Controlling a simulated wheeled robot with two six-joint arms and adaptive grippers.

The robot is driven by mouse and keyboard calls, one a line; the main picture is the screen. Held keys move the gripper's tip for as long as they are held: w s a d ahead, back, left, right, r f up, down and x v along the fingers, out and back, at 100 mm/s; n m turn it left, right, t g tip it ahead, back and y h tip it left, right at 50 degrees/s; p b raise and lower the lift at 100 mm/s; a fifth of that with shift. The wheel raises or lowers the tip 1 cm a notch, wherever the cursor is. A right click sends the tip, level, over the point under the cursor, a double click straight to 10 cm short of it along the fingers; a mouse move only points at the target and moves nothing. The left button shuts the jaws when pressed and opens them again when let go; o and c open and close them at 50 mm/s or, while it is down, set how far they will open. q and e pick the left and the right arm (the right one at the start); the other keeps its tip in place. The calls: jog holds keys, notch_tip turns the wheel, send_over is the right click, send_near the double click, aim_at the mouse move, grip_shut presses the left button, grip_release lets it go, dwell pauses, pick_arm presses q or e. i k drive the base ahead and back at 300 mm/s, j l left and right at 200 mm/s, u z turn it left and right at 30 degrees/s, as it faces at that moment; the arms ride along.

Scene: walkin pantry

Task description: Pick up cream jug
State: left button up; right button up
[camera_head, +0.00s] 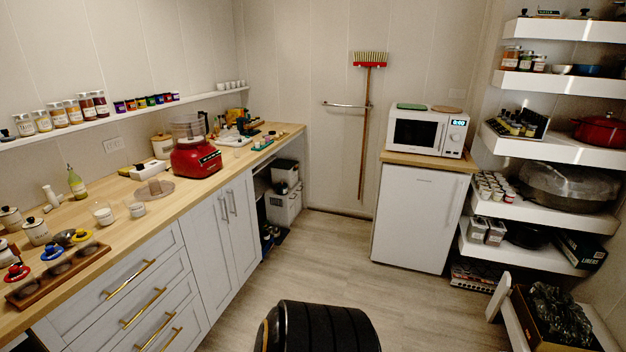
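I cannot clearly make out a cream jug. Two small pale vessels stand on the wooden counter (218,171) at the left: one pale vessel (103,214) and another pale vessel (137,209) just right of it. They are too small to tell whether either is a jug. Two cream lidded pots, a front one (37,232) and a back one (10,220), stand further left. A cream canister (162,146) stands behind the red food processor. Neither of my grippers shows in this view.
A red food processor (195,160) stands mid-counter. A green bottle (76,184) and a wooden rack (57,277) share the counter's left part. Shelves fill the right wall.

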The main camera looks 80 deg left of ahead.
aim_at(100, 211)
jog(key=u, duration=4.2)
jog(key=i+l+u, duration=0.3)
jog(key=i+l, duration=0.15)
jog(key=i+l+u, duration=0.3)
jog(key=l, duration=0.35)
jog(key=i, duration=0.1)
